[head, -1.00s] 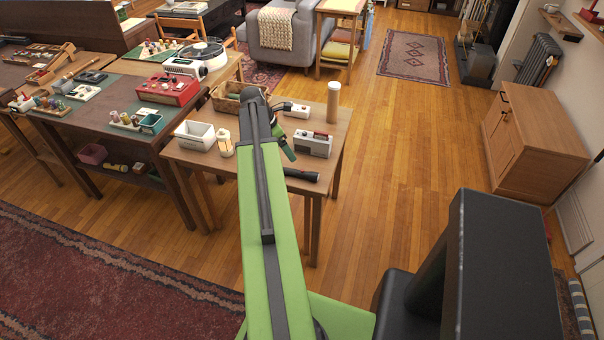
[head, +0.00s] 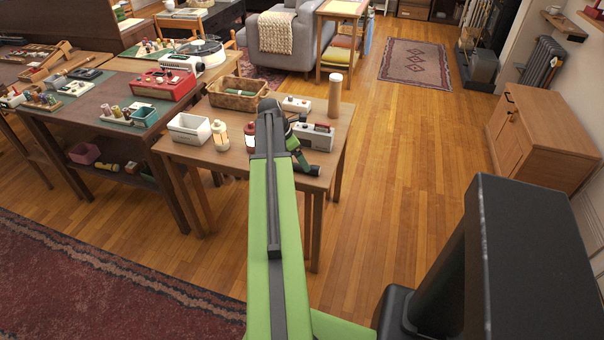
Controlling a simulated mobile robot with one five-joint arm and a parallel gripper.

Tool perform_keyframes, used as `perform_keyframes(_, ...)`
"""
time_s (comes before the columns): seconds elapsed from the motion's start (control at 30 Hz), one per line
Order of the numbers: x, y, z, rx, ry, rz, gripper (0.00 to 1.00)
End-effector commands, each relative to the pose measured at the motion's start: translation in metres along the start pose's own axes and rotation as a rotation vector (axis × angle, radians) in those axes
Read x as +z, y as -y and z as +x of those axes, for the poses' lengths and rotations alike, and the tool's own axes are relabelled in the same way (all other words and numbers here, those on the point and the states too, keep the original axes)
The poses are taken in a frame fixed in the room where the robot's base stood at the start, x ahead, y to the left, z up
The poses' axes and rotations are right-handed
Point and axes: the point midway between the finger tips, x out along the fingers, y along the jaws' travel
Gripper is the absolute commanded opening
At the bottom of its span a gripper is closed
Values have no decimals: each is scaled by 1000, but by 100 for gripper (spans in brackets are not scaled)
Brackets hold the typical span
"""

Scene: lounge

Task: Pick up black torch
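The black torch (head: 313,170) lies near the front right edge of the wooden table in the head view. Only its right end shows clearly; the rest is hidden behind my arm and gripper. My gripper (head: 300,162) is at the end of the green arm, pointing down at the torch's visible part. It appears to be at or just above the torch; I cannot tell whether they touch. The fingers are too small and dark to tell whether they are open or shut.
A grey-white radio (head: 314,136) stands just behind the gripper, with a tan cylinder (head: 335,95) beyond. A white bin (head: 189,129), a cream lantern (head: 220,135), a red jar (head: 249,136) and a wicker basket (head: 238,93) are on the table's left.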

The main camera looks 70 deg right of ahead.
Motion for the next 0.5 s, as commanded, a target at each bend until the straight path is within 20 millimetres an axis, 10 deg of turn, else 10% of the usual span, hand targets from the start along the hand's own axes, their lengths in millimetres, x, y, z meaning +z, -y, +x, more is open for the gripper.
perform_keyframes(0.5,1,3,51,0,0,1,87)
